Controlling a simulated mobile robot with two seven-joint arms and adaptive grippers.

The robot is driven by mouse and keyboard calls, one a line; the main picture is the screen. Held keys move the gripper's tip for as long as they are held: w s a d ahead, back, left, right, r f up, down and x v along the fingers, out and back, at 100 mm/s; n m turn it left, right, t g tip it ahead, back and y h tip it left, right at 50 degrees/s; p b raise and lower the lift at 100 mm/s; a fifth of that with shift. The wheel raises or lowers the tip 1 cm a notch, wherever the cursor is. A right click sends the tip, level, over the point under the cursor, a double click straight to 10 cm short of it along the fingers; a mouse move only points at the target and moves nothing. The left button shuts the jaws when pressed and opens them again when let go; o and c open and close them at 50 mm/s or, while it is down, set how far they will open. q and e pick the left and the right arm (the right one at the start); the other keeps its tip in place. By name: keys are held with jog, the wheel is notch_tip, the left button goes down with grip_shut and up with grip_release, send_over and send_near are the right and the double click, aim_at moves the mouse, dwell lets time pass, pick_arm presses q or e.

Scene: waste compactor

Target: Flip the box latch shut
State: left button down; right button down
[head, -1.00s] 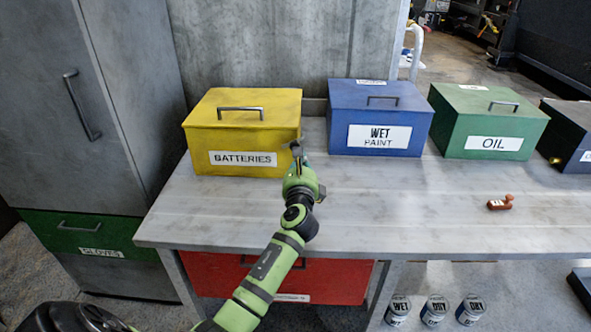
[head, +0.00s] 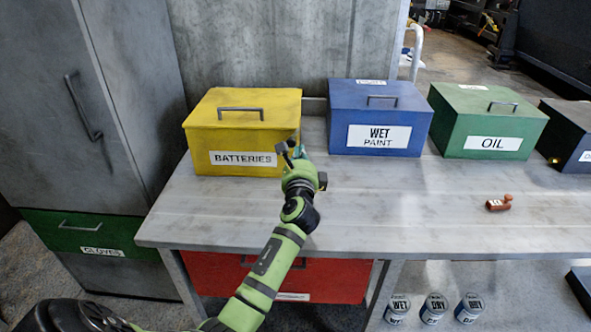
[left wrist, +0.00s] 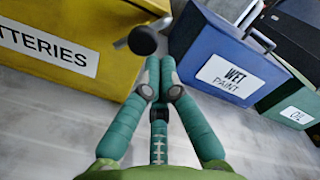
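The yellow box (head: 200,135) labelled BATTERIES stands on the bench with its lid down. A dark knob-ended piece (head: 283,147), which looks like the latch, shows at its front right corner, partly hidden by my left gripper (head: 300,152). In the left wrist view, a round black knob (left wrist: 142,40) is just beyond and left of my fingertips (left wrist: 160,62), against the yellow box's edge. The fingers are together with nothing seen between them. Whether they touch the knob I cannot tell. My right gripper is not in view.
A blue box (head: 345,120) labelled WET PAINT stands right of the yellow one, across a narrow gap. A green OIL box (head: 450,135) is further right. Small brown objects (head: 498,204) lie on the bench (head: 410,205), whose front is otherwise clear.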

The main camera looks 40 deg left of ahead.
pick_arm(q)
jog(key=shift+s+a+r+n, duration=0.15)
jog(key=shift+r+n, duration=0.15)
jog(key=shift+n, duration=0.35)
jog(key=shift+a+r+n, duration=0.1)
jog(key=shift+r+n, duration=0.2)
jog(key=shift+n, duration=0.35)
jog(key=shift+p, duration=0.3)
jog(key=shift+s+a+r+n+p, duration=0.2)
jog(key=shift+a+r+n, duration=0.1)
jog(key=shift+n, duration=0.65)
jog(key=shift+s+a+r+n+p, duration=0.15)
jog(key=shift+r+n, duration=0.1)
jog(key=shift+n, duration=0.7)
